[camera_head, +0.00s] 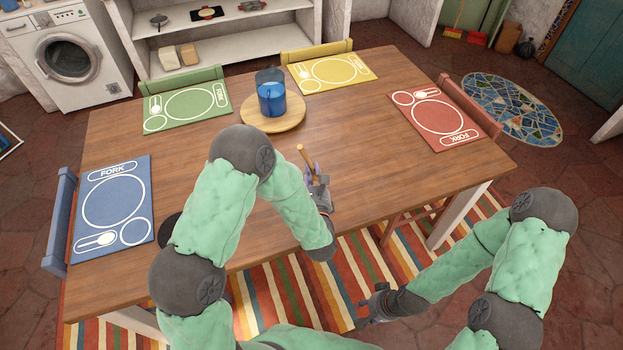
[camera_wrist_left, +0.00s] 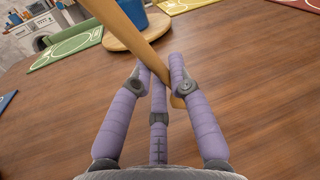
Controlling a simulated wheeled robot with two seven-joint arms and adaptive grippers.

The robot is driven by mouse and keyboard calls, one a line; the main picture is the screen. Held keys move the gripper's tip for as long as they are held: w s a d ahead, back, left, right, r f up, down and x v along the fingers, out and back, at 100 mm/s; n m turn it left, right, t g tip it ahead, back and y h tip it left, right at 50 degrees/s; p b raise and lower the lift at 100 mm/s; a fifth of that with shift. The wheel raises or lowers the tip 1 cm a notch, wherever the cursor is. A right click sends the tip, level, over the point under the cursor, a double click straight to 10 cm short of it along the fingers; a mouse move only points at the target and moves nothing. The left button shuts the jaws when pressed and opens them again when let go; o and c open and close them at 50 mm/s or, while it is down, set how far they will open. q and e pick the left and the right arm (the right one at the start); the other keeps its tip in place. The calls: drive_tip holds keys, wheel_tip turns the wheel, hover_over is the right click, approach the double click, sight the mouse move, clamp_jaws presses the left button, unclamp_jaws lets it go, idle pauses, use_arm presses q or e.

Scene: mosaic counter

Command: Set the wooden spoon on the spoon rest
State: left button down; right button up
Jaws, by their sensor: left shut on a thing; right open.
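The wooden spoon (camera_head: 303,156) is held above the brown table (camera_head: 370,170) by my left gripper (camera_head: 316,180). In the left wrist view the spoon (camera_wrist_left: 126,30) runs slanting between the fingers of my left gripper (camera_wrist_left: 158,75). One end shows below the fingertips and the other runs out of the top of that view. My left gripper is shut on it. My right gripper (camera_head: 372,304) is open and empty, off the table's front edge over the striped rug. I cannot make out a spoon rest in either view.
A blue cup (camera_head: 271,97) stands on a round wooden board (camera_head: 290,122) beyond my left gripper. Blue (camera_head: 88,208), green (camera_head: 160,123), yellow (camera_head: 361,76) and red (camera_head: 473,124) placemats lie near the table's edges. The wood right of my left gripper is clear.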

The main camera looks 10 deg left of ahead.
use_arm(q)
drive_tip(key=shift+f+b, duration=0.35)
drive_tip(key=shift+f, duration=0.9)
drive_tip(key=shift+f, duration=0.1)
drive_tip(key=c, duration=1.2)
unclamp_jaws()
drive_tip(key=shift+s+d, duration=0.1)
drive_tip(key=shift+s, duration=0.05)
drive_tip(key=p+v, duration=0.2)
drive_tip(key=v, duration=0.9)
drive_tip(key=shift+s+d, duration=0.1)
drive_tip(key=shift+s, duration=0.3)
